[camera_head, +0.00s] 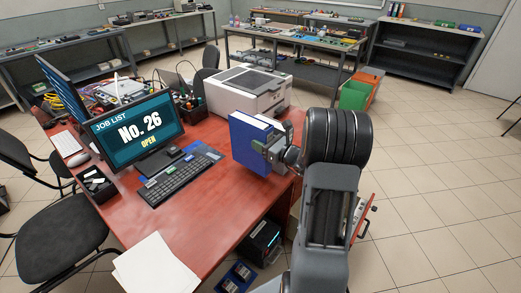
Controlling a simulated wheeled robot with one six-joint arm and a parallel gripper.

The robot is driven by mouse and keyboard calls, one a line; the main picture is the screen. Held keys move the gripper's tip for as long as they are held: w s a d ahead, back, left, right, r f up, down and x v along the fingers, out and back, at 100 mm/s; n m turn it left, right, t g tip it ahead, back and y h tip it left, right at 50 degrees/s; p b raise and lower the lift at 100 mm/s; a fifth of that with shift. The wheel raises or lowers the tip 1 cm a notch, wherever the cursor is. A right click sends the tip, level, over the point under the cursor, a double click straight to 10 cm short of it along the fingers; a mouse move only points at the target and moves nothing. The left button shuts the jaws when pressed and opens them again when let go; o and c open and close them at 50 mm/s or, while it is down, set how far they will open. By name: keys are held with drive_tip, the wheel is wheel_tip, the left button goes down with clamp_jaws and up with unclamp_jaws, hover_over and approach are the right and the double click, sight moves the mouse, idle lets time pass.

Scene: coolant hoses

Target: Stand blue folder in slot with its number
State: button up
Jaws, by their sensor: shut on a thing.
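The blue folder (246,143) is upright at the right part of the red desk, in front of the printer. My gripper (267,149) is shut on its right edge. I cannot tell whether the folder's lower edge touches the desk. No number on the folder is readable from here. Several small upright folders (396,10) stand on top of the dark shelf unit at the back right. Their numbers and any slots are too small to make out.
The red desk (135,215) also holds a keyboard (178,178), a white printer (248,92) and white papers (155,268). A black chair (65,230) is at the left. Green and orange bins (354,95) stand beyond the desk. The tiled floor at right (440,190) is largely free.

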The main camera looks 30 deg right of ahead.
drive_tip(key=f, duration=0.2)
drive_tip(key=w+f, duration=0.1)
drive_tip(key=f, duration=0.1)
drive_tip(key=shift+f, duration=0.1)
idle(0.3)
drive_tip(key=shift+f, duration=0.1)
drive_tip(key=o, duration=1.1)
drive_tip(key=shift+o, duration=0.2)
